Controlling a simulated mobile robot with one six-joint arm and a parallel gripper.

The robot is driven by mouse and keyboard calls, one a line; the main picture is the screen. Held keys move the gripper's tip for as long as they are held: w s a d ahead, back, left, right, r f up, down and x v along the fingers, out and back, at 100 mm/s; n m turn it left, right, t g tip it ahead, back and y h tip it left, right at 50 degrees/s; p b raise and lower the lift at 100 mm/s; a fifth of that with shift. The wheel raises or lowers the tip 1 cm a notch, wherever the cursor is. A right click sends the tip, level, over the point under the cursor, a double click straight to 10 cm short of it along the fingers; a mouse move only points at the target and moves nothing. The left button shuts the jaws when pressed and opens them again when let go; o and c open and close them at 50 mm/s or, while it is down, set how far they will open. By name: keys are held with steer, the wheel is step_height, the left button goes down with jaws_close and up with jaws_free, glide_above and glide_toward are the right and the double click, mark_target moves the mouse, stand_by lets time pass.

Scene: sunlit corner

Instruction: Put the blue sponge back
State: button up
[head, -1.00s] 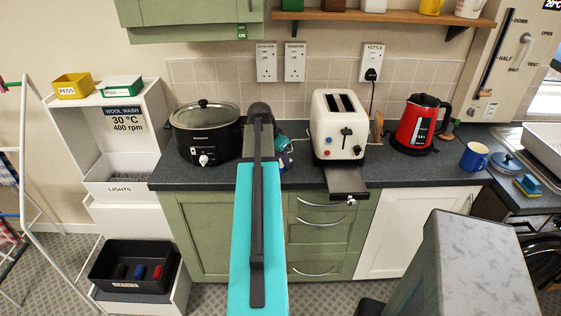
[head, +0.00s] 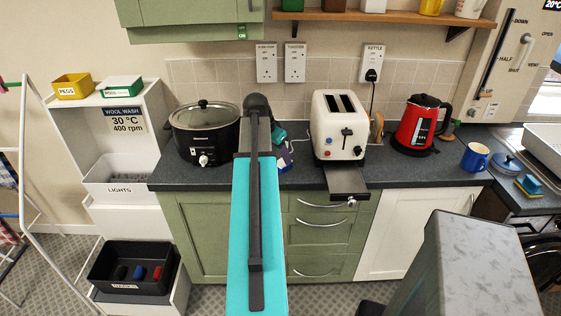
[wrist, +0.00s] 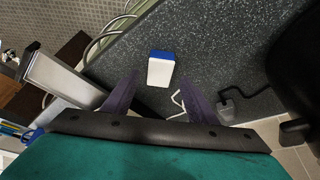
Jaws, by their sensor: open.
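A small white block with a blue end (wrist: 161,70) lies on the dark counter in the wrist view, between and just beyond my fingertips; I cannot tell if it is a sponge. My gripper (wrist: 162,80) is open with nothing held, its purple fingers apart either side of the block. In the head view my gripper (head: 285,160) is over the counter between the slow cooker and the toaster, partly behind my arm. A blue and yellow sponge-like block (head: 529,185) sits by the sink at far right. A black tray (head: 104,268) at lower left holds dark, blue and red items.
A red kettle (head: 421,120) and blue mug (head: 475,157) stand farther right. A drying rack (head: 27,130) is at left.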

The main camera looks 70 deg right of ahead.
steer(key=b+v, duration=0.1)
steer(key=v, duration=0.7)
steer(key=shift+r, duration=0.3)
steer(key=shift+w+a, duration=0.1)
stand_by(0.6)
